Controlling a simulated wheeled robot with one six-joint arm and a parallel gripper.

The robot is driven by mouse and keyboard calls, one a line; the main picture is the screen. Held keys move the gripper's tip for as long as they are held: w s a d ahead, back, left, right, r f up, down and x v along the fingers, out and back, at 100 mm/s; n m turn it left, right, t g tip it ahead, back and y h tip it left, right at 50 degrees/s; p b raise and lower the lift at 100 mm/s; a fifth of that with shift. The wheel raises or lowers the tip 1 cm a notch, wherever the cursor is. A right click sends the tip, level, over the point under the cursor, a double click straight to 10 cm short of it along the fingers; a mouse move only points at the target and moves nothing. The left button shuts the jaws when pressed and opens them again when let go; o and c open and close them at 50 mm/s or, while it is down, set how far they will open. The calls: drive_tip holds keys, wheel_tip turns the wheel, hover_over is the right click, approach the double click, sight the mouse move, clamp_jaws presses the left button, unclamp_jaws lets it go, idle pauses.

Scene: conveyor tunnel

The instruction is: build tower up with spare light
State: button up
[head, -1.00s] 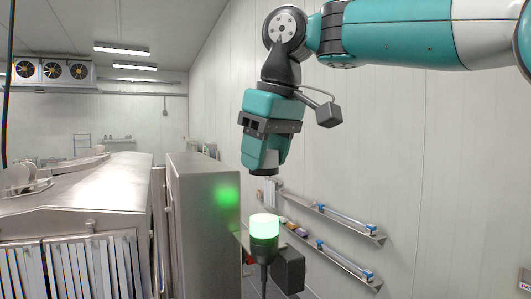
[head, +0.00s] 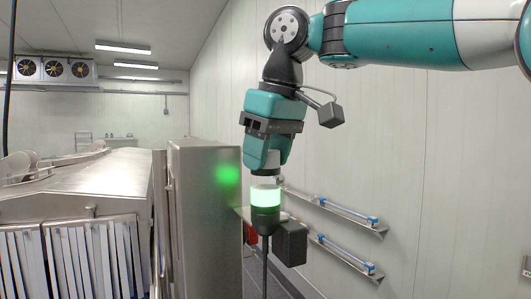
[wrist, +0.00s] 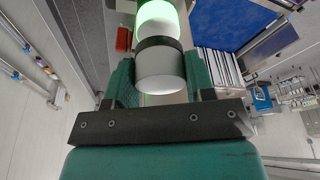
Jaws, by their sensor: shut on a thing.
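The light tower (head: 265,222) stands upright on a thin dark pole beside the steel cabinet, with a black base and a lit green light (head: 265,197) on top. My gripper (head: 265,172) is directly above it, pointing down. In the wrist view my gripper (wrist: 160,82) is shut on the spare light (wrist: 160,70), a white cylinder with a dark ring at its far end. The lit green light (wrist: 157,16) shows just beyond that ring, roughly in line. The spare light's lower end is at the green light's top; I cannot tell whether it is seated.
The steel cabinet (head: 205,230) stands close left of the tower and reflects green. A dark box (head: 290,243) is attached right of the tower. Wall shelves (head: 345,212) with blue-ended tubes are at the right. A strip-curtained steel tunnel (head: 95,190) fills the left.

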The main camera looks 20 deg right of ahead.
sight(277, 151)
drive_tip(key=shift+f+b, duration=1)
drive_tip(key=shift+f, duration=0.15)
drive_tip(key=shift+r, duration=0.1)
drive_tip(key=o, duration=1.3)
drive_tip(key=shift+o, duration=0.2)
drive_tip(key=shift+r, duration=0.1)
drive_tip(key=p+v, duration=0.7)
drive_tip(key=shift+s+r, duration=0.1)
